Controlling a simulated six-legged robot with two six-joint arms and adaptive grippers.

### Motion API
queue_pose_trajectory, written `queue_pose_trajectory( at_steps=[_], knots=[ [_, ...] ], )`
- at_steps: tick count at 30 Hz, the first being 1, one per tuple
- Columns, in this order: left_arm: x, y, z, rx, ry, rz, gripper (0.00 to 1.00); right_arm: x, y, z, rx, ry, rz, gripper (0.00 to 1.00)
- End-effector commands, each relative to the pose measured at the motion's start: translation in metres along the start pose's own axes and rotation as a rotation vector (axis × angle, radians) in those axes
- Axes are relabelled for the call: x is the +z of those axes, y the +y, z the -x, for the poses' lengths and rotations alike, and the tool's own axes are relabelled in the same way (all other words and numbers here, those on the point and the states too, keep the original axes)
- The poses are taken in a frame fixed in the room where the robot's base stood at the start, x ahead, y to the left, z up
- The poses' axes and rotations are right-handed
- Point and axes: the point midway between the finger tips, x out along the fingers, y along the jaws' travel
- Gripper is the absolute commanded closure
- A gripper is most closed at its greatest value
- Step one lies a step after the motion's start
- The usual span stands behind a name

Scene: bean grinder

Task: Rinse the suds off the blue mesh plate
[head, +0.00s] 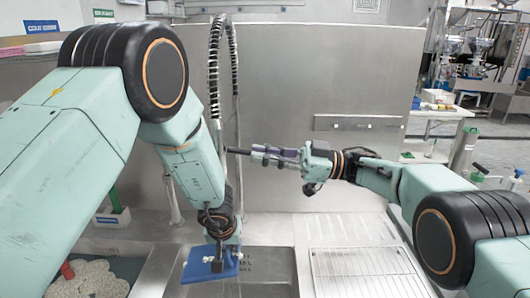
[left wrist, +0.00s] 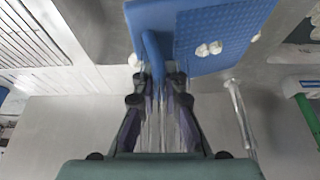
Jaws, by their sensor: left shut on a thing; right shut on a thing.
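My left gripper (head: 221,250) is shut on the blue mesh plate (head: 197,271) and holds it over the sink (head: 268,266). In the left wrist view, my left gripper (left wrist: 159,84) grips a blue bar of the plate (left wrist: 225,38). White suds clumps (left wrist: 209,49) sit on the mesh face, with smaller white bits at its edges. My right gripper (head: 268,156) is shut on a dark, slim handle (head: 238,151) beside the sprung hose, above and right of the plate. Clear streaks like water run between my left fingers; their source is unclear.
The sprung black hose (head: 232,60) arches up behind my left arm. A ribbed drainboard (head: 365,265) lies right of the sink. A pebbled mat (head: 90,280) is at lower left. A steel backsplash (head: 300,90) stands behind.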

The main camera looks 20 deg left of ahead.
Motion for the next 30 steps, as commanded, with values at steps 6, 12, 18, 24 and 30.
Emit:
queue_pose_trajectory(
  at_steps=[6,12,18,24,30],
  knots=[
    [-0.001,0.0,0.0,0.0,0.001,0.0,1.0,0.001,0.0,0.0,0.0,-0.002,-0.001,1.0],
    [-0.001,0.0,0.0,0.0,0.001,0.0,1.0,0.0,0.0,0.0,0.001,-0.002,-0.001,0.72],
    [-0.001,0.0,0.0,0.0,0.001,0.0,1.0,0.0,0.0,0.0,0.0,-0.002,0.0,0.65],
    [-0.001,0.0,0.0,0.0,0.001,0.0,1.0,0.0,0.0,0.003,0.001,-0.002,0.0,0.65],
    [-0.001,0.0,0.0,0.0,0.001,0.0,1.0,0.001,0.001,0.03,0.004,-0.003,-0.001,0.65]
  ],
)
